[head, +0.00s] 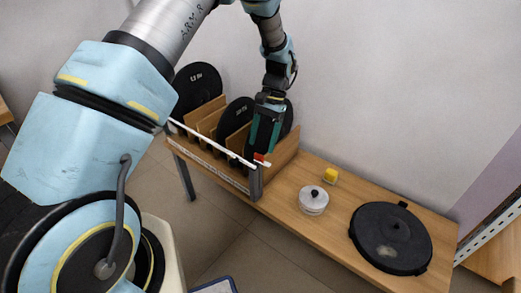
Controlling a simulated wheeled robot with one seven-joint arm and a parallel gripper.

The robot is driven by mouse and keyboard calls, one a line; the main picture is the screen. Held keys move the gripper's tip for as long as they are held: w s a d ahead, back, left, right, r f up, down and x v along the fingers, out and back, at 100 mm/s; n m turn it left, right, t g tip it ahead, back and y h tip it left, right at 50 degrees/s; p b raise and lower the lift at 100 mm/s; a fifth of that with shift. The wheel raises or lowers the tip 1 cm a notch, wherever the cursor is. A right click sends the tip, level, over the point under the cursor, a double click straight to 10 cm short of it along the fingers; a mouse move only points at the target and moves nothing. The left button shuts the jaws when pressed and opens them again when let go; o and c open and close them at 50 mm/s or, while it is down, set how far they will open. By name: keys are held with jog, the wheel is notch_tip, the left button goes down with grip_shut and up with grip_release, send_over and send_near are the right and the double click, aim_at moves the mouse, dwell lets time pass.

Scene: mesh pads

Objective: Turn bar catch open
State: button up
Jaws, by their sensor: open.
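A long white bar (212,143) runs across the front of a wooden rack that holds black discs. A small red piece (259,157), which looks like the catch, sits near the bar's right end, above a grey post (256,184). My gripper (262,148) points down with its teal fingers just above or behind the red piece. Its jaws are open. From this view I cannot tell whether a finger touches the red piece or the bar. My gripper hides part of the rack behind it.
Black discs (197,84) stand upright between wooden dividers. The wall is close behind.

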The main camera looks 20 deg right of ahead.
jog(key=v, duration=0.7)
jog(key=shift+d+r, duration=0.1)
jog(key=shift+r, duration=0.05)
jog(key=a+r+n+t+h+p, duration=0.1)
jog(key=a+r+n+p, duration=0.1)
jog(key=a+r, duration=0.45)
jog(key=a+r+n+h+p, duration=0.1)
jog(key=a+r+n+p, duration=0.15)
jog(key=a, duration=0.75)
jog(key=a+r+n+t+h+p, duration=0.1)
jog(key=a+r+n, duration=0.1)
jog(key=a+r, duration=0.5)
jog(key=s+a+n+t+p, duration=0.1)
jog(key=s+a+n, duration=0.1)
jog(key=a, duration=0.3)
jog(key=s+a+n+t, duration=0.1)
jog(key=s+a, duration=0.3)
jog(key=a, duration=0.2)
jog(key=shift+s+r+n+h+p, duration=0.25)
jog(key=shift+r+n+h+p, duration=0.05)
jog(key=shift+n+h+p, duration=0.1)
